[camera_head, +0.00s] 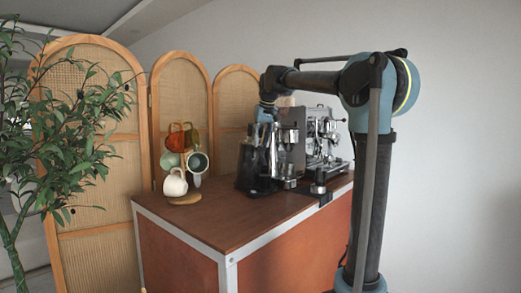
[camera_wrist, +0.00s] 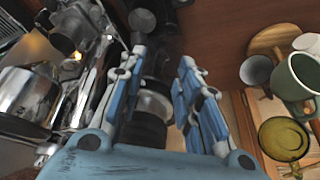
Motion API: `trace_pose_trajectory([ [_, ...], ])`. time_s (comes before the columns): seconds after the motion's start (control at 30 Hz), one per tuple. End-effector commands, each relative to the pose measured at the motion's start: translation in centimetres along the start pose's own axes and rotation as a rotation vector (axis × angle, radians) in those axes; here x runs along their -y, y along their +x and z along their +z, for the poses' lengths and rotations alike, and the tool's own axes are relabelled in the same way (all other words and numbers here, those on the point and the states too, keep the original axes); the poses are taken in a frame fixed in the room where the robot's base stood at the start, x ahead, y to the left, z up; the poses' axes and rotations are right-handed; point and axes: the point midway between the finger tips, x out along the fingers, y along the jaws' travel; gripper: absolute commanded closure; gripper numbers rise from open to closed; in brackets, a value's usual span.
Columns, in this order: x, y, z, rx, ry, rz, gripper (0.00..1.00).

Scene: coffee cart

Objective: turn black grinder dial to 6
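The black grinder (camera_head: 250,168) stands on the cart top, left of the espresso machine. My gripper (camera_head: 266,112) is above its top, pointing down. In the wrist view, the blue fingers of my gripper (camera_wrist: 163,60) are apart. A dark round part of the grinder (camera_wrist: 150,130) with a silver band (camera_wrist: 153,104) shows between and below them. The left finger is close to it; a gap shows on the right. I cannot tell whether either finger touches it. The dial's numbers and setting cannot be read.
A mug tree with several mugs (camera_head: 197,163) and a white mug (camera_head: 175,183) stand to the left. The front of the brown cart top (camera_head: 225,222) is clear.

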Motion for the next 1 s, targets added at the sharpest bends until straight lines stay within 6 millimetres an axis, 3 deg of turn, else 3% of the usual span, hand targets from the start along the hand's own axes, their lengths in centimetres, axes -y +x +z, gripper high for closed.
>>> trace_pose_trajectory([
  [0.1, 0.0, 1.7, 0.0, 0.0, 0.0, 0.0, 0.69],
  [0.3, 0.0, 3.2, 0.0, 0.0, 0.0, 0.0, 0.69],
  [0.63, 0.0, 3.5, 0.0, 0.0, 0.0, 0.0, 0.69],
  [0.8, 0.0, 3.5, 0.0, 0.0, 0.0, 0.0, 1.0],
  [1.0, -0.1, 3.4, 0.0, 0.0, 0.002, 0.001, 1.0],
])
